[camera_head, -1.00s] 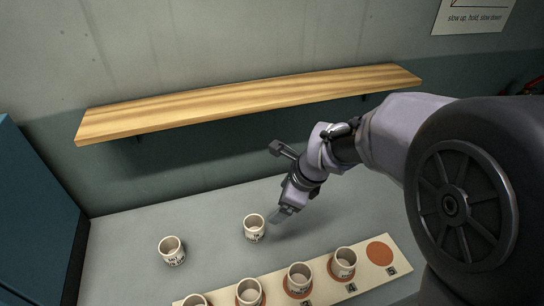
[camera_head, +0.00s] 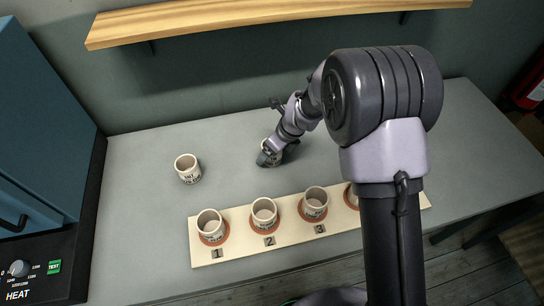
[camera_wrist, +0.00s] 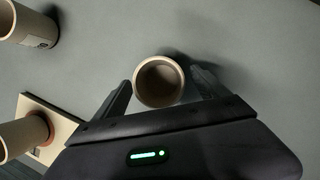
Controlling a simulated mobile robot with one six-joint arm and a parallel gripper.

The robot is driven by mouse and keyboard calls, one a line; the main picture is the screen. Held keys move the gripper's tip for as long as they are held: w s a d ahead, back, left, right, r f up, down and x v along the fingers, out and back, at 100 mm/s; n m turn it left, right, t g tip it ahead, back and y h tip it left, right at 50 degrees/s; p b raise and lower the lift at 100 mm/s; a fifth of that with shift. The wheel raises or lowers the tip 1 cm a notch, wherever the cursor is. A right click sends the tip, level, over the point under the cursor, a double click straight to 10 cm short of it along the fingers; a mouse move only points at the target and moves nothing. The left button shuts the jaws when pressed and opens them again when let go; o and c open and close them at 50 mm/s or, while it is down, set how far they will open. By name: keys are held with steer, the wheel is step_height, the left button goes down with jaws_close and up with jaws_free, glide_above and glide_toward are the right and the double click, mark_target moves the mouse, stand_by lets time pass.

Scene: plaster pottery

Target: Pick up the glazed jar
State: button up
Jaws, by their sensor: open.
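A pale cream jar with an open round mouth (camera_wrist: 158,84) stands upright between my gripper's fingers in the wrist view. My gripper (camera_wrist: 161,76) is open, with one dark finger on each side of the jar. In the head view my gripper (camera_head: 269,158) is low over the table and hides most of this jar. A second loose jar (camera_head: 188,169) with dark lettering stands to the left on the table. The lettering is too small to read, so I cannot tell which jar is the glazed one.
A cream board (camera_head: 204,257) with numbered round spots holds several similar jars, including one on spot 1 (camera_head: 211,226). A wooden shelf (camera_head: 250,12) crosses the wall above. A blue cabinet (camera_head: 40,130) stands left. The table (camera_head: 140,235) is clear around the loose jars.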

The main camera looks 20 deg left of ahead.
steer(key=shift+x, duration=0.95)
steer(key=shift+d+r, duration=0.1)
steer(key=shift+r, duration=0.1)
steer(key=c, duration=1.6)
